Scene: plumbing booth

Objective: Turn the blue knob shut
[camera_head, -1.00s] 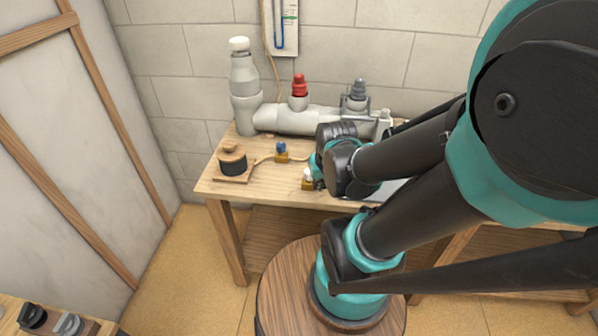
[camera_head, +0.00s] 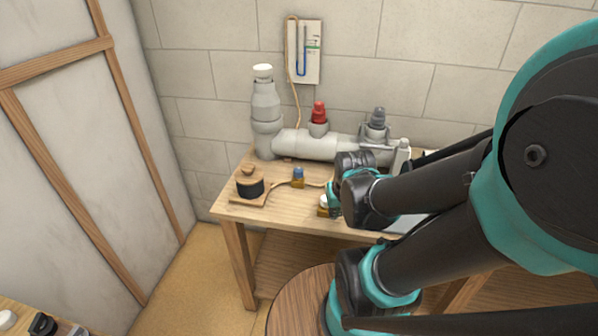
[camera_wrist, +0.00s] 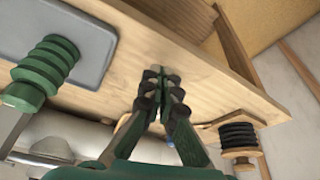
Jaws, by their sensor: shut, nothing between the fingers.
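The small blue knob (camera_head: 298,172) sits on a brass valve body on the wooden bench, left of my arm's end in the head view. In the wrist view only a small bluish patch shows beside the fingers, and I cannot tell if it is the knob. My gripper (camera_wrist: 160,78) is shut and empty, its dark fingertips together over the bench top in the wrist view. In the head view my arm mostly hides it. It appears apart from the blue knob, to its right.
A white-capped brass fitting (camera_head: 324,202) stands near my wrist. A black coil on a wooden base (camera_head: 249,184) is at the bench's left. Behind are a grey pipe (camera_head: 303,144) and its red knob (camera_head: 318,112). A green ribbed part (camera_wrist: 45,70) lies by a grey tray (camera_wrist: 88,45).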

